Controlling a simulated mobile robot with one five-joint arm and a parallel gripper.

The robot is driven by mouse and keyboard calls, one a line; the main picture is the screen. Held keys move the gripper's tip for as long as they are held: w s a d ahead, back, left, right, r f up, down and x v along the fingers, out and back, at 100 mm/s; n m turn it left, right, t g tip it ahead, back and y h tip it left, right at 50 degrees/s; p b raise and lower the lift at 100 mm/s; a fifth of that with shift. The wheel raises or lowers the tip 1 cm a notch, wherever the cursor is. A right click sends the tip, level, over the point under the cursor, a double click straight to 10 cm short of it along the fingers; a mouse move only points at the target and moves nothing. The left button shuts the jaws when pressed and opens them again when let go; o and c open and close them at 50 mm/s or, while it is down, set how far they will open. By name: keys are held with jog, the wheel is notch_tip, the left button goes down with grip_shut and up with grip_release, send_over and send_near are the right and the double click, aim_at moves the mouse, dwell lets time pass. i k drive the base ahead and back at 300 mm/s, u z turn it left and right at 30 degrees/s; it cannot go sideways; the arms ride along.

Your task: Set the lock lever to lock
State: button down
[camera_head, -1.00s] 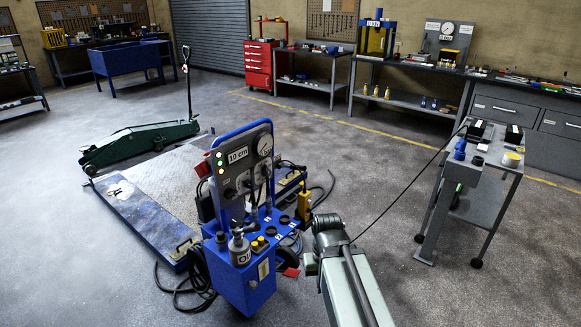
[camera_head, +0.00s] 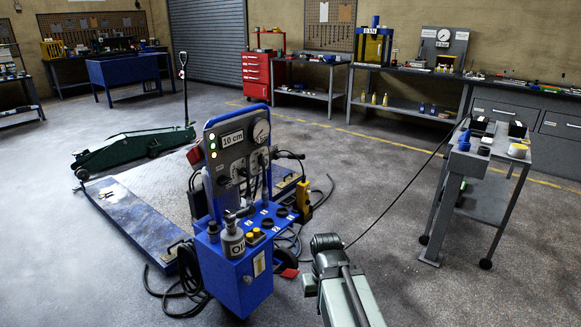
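I cannot make out a lock lever for certain. The blue service cart (camera_head: 240,278) stands in front of me, left of my arm. Its upright grey panel carries a "10 cm" display (camera_head: 232,138), a round gauge (camera_head: 261,131), indicator lights and dark controls too small to tell apart. A grey handle-like fitting (camera_head: 240,214) is on the cart's top near an "Oil" bottle (camera_head: 232,238). The green trolley jack (camera_head: 130,150) stands behind at left, its handle upright. My arm rises at the bottom centre, right of the cart, apart from it in the picture. My gripper's fingers do not show.
A low platform with a blue edge (camera_head: 132,222) lies left of the cart. Cables lie on the floor around the cart. A grey side table (camera_head: 487,200) with small items stands at right, with a cable running from it. The floor between cart and table is mostly clear.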

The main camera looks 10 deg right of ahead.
aim_at(291, 157)
jog(key=u, duration=2.3)
jog(key=k, duration=0.75)
jog(key=z, duration=1.3)
jog(key=i, duration=1.2)
jog(key=u, duration=0.05)
